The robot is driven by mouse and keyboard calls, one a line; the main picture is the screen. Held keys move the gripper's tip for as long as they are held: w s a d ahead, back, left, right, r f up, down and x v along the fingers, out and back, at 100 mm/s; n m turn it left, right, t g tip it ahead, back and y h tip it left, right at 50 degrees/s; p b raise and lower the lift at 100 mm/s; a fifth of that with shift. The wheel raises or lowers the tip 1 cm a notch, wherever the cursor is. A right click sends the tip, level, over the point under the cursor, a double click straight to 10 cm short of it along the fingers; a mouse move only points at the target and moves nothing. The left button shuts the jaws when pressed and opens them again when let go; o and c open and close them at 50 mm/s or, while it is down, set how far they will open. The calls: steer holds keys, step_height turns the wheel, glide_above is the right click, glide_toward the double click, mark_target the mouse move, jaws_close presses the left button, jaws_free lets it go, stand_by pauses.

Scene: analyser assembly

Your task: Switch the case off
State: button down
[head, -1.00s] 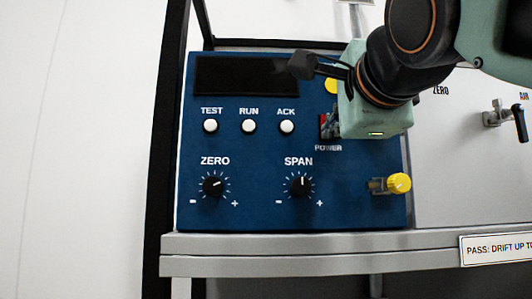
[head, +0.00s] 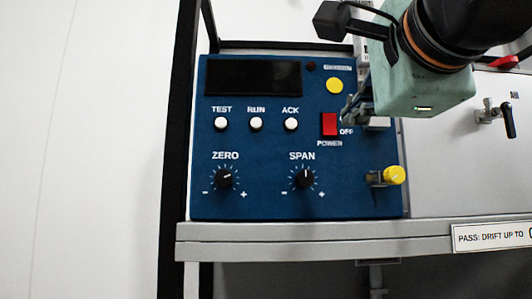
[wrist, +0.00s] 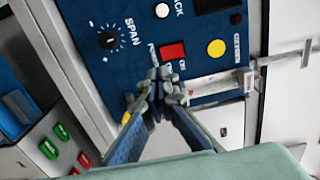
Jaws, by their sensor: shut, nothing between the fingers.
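The case is a blue panel (head: 270,140) with a dark display (head: 253,78). Its red POWER rocker switch (head: 329,123) is at the right, with OFF printed beside its lower half; I cannot tell which way it is tilted. The switch also shows in the wrist view (wrist: 173,51), just beyond my fingertips. My gripper (head: 350,108) is shut and empty, just right of the switch, its fingertips near the panel. In the wrist view the closed fingertips (wrist: 157,84) show beside the POWER label; I cannot tell if they touch the panel.
White TEST, RUN and ACK buttons (head: 256,123), ZERO and SPAN knobs (head: 303,177) and a yellow button (head: 334,86) share the panel. A yellow-knobbed valve (head: 394,175) sticks out at lower right. A grey shelf edge (head: 310,236) runs below.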

steer(key=shift+s+f, duration=0.15)
steer(key=shift+s, duration=0.85)
steer(key=shift+s+f, duration=0.15)
steer(key=shift+s, duration=0.8)
steer(key=shift+f, duration=0.1)
steer(key=w+f+n+g, duration=0.3)
steer(key=f+n, duration=0.1)
steer(key=f, duration=1)
steer(key=w+f+n+g, duration=0.3)
steer(key=f+n, duration=0.2)
steer(key=f, duration=0.9)
steer(key=s+f+n+g, duration=0.2)
steer(key=s+f+n, duration=0.1)
steer(key=f, duration=0.6)
steer(key=s+f+n+g, duration=0.2)
steer(key=f+n, duration=0.1)
steer(key=f, duration=0.6)
steer(key=s+f+n+g, duration=0.3)
steer(key=f, duration=0.7)
step_height(320, 180, up, 18)
steer(key=p, duration=1.6)
steer(key=shift+w+a+f+t+p, duration=0.2)
steer(key=shift+w+a+t+p, duration=0.1)
steer(key=shift+w+a, duration=0.15)
